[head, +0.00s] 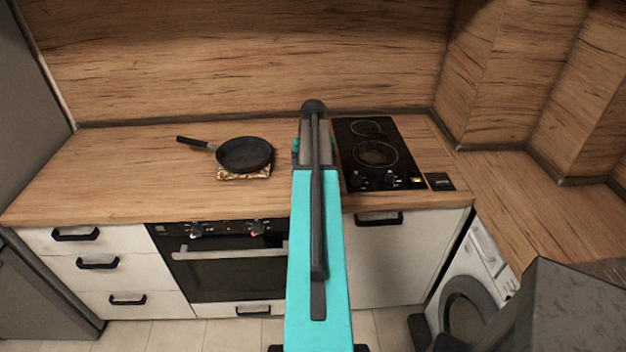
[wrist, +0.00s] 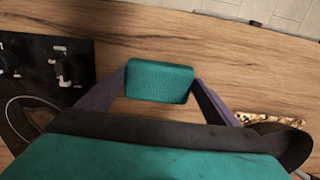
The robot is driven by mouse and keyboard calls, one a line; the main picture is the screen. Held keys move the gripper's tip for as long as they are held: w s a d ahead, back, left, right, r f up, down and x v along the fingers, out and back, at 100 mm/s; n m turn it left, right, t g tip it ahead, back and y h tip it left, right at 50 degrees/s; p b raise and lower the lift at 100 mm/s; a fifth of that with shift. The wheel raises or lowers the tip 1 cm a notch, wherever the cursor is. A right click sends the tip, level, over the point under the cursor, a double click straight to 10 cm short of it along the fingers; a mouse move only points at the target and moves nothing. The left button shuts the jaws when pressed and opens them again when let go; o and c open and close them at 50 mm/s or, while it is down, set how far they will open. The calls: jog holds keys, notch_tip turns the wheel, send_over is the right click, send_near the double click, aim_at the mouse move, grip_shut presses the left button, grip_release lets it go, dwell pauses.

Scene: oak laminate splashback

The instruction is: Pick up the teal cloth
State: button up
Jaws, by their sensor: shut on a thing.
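The teal cloth (wrist: 160,80) shows in the wrist view as a small folded block with rounded edges. My gripper (wrist: 160,84) is shut on it, with one purple finger against each side. The wooden counter lies behind the cloth in that view; I cannot tell how far the cloth is above it.
A black frying pan (head: 244,154) sits on a patterned trivet (head: 243,173) left of my arm. A black cooktop (head: 376,153) with knobs is to the right. A small dark square (head: 439,181) lies beside it. The counter (head: 120,175) is clear at left.

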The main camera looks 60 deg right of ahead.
jog(key=shift+r+b, duration=0.85)
jog(key=shift+r, duration=0.7)
jog(key=s+a+r+b, duration=0.1)
jog(key=s+a+b, duration=0.1)
jog(key=s+a, duration=0.2)
jog(key=s+a+b, duration=0.2)
jog(key=s+a, duration=0.3)
jog(key=a, duration=0.4)
jog(key=shift+a+r, duration=0.15)
jog(key=shift+r, duration=0.2)
